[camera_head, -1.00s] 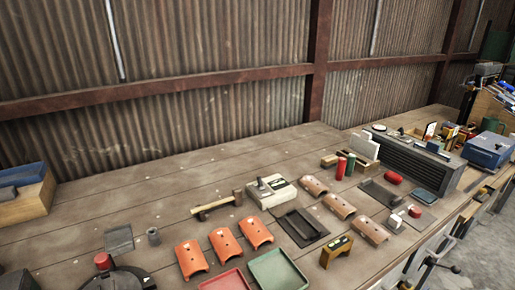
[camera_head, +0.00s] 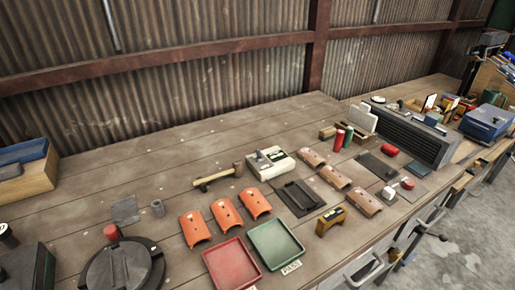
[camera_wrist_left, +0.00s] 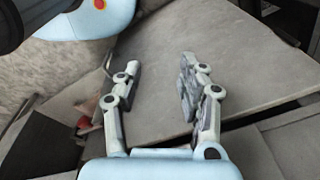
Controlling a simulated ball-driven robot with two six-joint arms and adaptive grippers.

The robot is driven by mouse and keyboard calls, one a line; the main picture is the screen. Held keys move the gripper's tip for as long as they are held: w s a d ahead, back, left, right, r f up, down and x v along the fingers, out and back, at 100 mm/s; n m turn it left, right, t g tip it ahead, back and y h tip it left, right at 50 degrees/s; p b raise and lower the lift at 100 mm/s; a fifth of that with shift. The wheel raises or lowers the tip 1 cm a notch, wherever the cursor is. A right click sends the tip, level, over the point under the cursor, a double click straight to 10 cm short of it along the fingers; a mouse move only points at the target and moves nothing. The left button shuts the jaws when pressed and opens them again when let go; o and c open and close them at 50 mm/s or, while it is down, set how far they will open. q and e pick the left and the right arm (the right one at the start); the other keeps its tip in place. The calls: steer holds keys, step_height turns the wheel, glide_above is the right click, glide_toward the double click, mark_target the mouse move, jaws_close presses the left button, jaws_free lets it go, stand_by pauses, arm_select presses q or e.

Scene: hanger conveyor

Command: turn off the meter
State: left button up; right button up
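A cream box-shaped device (camera_head: 270,162) with a dark part and a small display-like panel on top sits mid-bench in the head view; it looks like the meter. A yellow-brown device (camera_head: 331,221) with a dark top face stands nearer the bench's front edge; I cannot tell whether it is a meter too. My left gripper (camera_wrist_left: 160,65) is open and empty in the left wrist view, in front of a plain grey-brown surface. Neither gripper shows in the head view, so their distance from the devices cannot be told. My right gripper is not in view.
The wooden bench (camera_head: 120,168) runs along a corrugated wall. Orange curved pieces (camera_head: 226,214), a red tray (camera_head: 231,264), a green tray (camera_head: 276,245) and a hammer (camera_head: 218,177) lie near the cream device. A black round device (camera_head: 123,267) stands at front left.

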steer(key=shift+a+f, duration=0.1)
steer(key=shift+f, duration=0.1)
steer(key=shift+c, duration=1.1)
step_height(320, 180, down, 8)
steer(key=b, duration=0.8)
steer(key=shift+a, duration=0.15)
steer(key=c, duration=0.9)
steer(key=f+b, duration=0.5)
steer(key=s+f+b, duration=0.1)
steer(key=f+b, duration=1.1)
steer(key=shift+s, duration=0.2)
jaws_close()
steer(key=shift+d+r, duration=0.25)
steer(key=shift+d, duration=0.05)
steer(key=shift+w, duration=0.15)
